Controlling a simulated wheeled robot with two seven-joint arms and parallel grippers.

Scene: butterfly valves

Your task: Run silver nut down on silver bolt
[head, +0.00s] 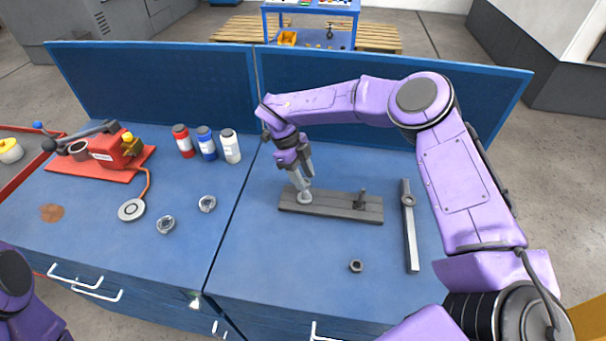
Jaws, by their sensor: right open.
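A grey base plate (335,208) lies on the right half of the blue bench. My right gripper (303,188) points down over the plate's left end, its jaws open. A light silver nut (305,198) shows at the fingertips, low at the plate. The silver bolt is hidden or cannot be told apart from the fingers there. A dark bolt (361,199) stands upright near the plate's right end. A loose dark nut (356,266) lies on the bench in front of the plate. My left arm shows only at the lower left edge; its gripper is out of view.
A long metal bar tool (411,235) lies right of the plate. Red, blue and white bottles (206,143) stand left of it, with two metal valve parts (207,204) and a red tool (112,150) farther left. A blue back panel (390,105) bounds the bench.

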